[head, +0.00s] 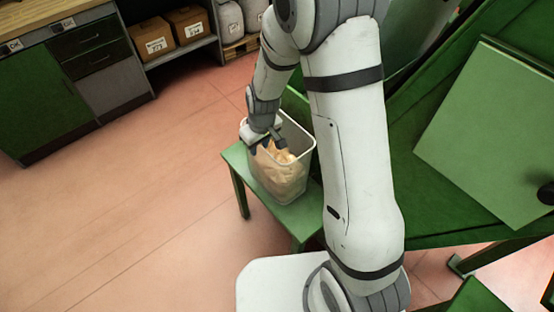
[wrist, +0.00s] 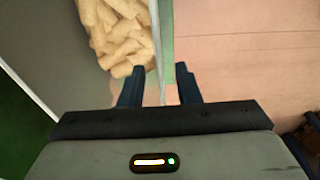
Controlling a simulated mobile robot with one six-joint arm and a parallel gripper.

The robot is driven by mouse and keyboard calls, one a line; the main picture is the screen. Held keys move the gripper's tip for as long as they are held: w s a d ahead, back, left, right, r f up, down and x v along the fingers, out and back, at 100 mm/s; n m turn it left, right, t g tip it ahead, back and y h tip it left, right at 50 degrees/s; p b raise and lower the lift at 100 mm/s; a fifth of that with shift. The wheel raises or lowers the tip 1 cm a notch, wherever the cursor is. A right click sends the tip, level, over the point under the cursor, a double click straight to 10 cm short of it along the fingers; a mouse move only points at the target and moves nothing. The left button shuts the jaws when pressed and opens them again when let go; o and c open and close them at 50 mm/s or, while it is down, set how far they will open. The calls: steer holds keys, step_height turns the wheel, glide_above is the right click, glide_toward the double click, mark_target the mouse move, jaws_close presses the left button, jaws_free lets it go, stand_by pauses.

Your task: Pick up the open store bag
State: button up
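A clear, straight-sided container (head: 302,160) stands on a green stool or small bench and holds many tan corks (head: 277,172). The corks also show in the wrist view (wrist: 120,40), left of the container's wall (wrist: 158,50). My gripper (head: 268,146) is at the container's rim, pointing down. In the wrist view my gripper (wrist: 159,88) has its two dark fingers apart, with the wall's edge lying between them; I cannot tell whether they touch it. Nothing is clasped. I see no clearly open bag; pale sacks (head: 231,22) stand at the back.
The green stool (head: 236,158) stands close to a larger green table (head: 440,228) on the right. Labelled cardboard boxes (head: 152,38) sit on a shelf at the back, beside a green-fronted cabinet (head: 40,105). The reddish floor (head: 110,200) at left is clear.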

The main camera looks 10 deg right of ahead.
step_height(320, 180, down, 2)
steer(key=shift+w+f, duration=0.15)
steer(key=shift+c, duration=0.3)
jaws_close()
steer(key=shift+a, duration=0.1)
stand_by(1.0)
